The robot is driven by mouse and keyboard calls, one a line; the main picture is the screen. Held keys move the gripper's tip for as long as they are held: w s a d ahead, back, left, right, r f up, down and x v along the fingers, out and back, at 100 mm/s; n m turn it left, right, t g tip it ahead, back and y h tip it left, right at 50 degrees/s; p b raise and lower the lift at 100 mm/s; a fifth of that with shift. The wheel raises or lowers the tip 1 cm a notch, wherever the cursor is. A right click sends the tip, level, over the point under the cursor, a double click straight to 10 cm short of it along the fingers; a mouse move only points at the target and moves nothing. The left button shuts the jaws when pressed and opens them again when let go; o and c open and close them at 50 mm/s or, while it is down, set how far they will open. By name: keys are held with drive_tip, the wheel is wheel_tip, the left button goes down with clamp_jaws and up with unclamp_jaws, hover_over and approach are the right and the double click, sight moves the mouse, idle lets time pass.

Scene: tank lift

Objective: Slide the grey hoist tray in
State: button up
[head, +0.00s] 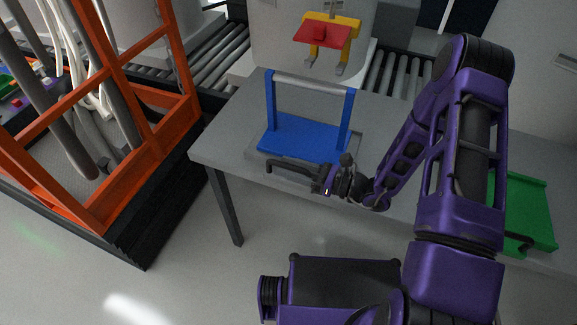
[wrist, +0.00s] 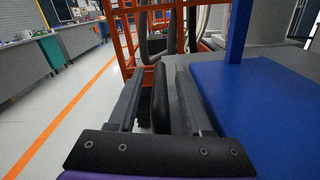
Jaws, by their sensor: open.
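A grey tray (head: 357,149) lies on the grey table near its front edge, its rim showing around a blue carrier. It blends with the tabletop, so how far in it sits is hard to tell. The blue carrier (head: 290,139) has a flat base, two uprights and a grey top bar; its base fills the right of the wrist view (wrist: 255,100). My gripper (head: 322,180) is at the table's front edge, in front of the carrier. In the wrist view my gripper (wrist: 160,78) is open, with a dark handle-like bar (wrist: 161,100) between its fingers; contact is unclear.
An orange-red frame (head: 150,135) with hoses stands left of the table. A yellow bracket with a red plate (head: 322,35) hangs behind the carrier. A green tray (head: 525,210) is at the right, partly behind my arm. Roller conveyors (head: 222,55) run behind the table.

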drive_tip(key=shift+a, duration=0.1)
clamp_jaws()
idle(1.4)
